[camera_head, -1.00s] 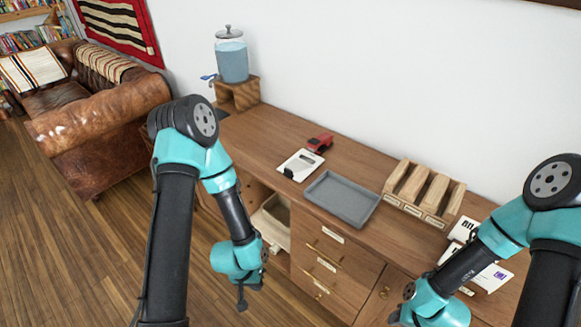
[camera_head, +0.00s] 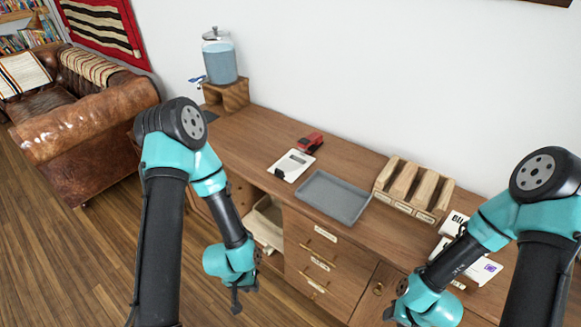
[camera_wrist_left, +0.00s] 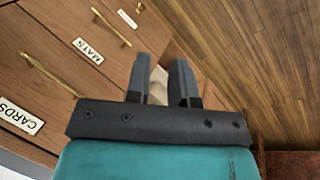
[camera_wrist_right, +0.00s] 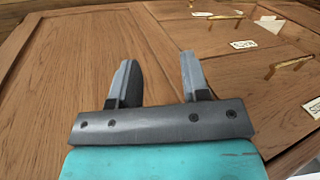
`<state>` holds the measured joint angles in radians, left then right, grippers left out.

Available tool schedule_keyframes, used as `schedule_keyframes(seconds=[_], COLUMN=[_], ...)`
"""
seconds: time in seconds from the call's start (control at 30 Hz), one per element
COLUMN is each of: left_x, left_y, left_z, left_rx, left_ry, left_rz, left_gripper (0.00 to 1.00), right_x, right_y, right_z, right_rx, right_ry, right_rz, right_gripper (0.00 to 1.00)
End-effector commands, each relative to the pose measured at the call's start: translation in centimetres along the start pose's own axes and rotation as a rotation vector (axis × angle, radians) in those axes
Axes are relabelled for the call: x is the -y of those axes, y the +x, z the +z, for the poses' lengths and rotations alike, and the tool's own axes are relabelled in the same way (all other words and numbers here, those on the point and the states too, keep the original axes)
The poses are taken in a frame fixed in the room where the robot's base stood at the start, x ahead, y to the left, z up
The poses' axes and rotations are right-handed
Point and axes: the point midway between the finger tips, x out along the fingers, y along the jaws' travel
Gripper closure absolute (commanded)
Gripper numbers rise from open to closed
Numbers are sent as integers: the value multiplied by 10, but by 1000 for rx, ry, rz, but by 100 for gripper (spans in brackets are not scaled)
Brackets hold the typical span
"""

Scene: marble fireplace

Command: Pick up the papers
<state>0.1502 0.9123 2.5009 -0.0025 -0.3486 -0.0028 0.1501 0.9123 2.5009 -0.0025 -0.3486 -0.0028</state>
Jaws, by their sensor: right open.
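White papers (camera_head: 487,270) lie at the right end of the wooden desk, partly hidden behind my right arm; one bears a purple mark. Another white sheet or clipboard with a black clip (camera_head: 291,165) lies left of the grey tray (camera_head: 333,197). My left gripper (camera_head: 236,303) hangs in front of the desk, below its top; its fingers stand apart and empty in the left wrist view (camera_wrist_left: 160,62). My right gripper (camera_head: 388,314) is low before the right-hand cabinet door; the right wrist view shows it open and empty (camera_wrist_right: 157,60). Both grippers are away from the papers.
A red stapler-like object (camera_head: 310,143) lies behind the clipboard. A wooden sorter (camera_head: 412,188) stands right of the tray. A water dispenser (camera_head: 220,60) stands on a wooden block at the far left. Labelled drawers (camera_head: 318,250) face my arms. The desk's left part is mostly clear.

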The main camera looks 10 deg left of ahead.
Motion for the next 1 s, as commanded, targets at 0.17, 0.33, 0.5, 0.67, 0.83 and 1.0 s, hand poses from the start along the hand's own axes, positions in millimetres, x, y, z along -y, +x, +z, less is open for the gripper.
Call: schedule_keyframes(seconds=[0.17, 0.33, 0.5, 0.67, 0.83, 1.0], left_x=[0, 0, 0, 1, 8, 20], left_y=[0, 0, 0, -5, -33, -85], left_z=[0, 0, -7, -53, -149, -240], left_rx=[0, 0, -9, -60, -161, -247], left_ry=[0, 0, 13, 110, 326, 550], left_rz=[0, 0, 2, 7, -14, -84], left_gripper=[61, 57, 57, 57, 57, 57], right_x=[0, 0, 0, 0, 0, 0], right_y=[0, 0, 0, 0, 0, 0], right_z=[0, 0, 0, 0, 0, 0], right_rx=[0, 0, 0, 0, 0, 0], right_ry=[0, 0, 0, 0, 0, 0], right_rz=[0, 0, 0, 0, 0, 0], right_gripper=[57, 57, 57, 57, 57, 57])
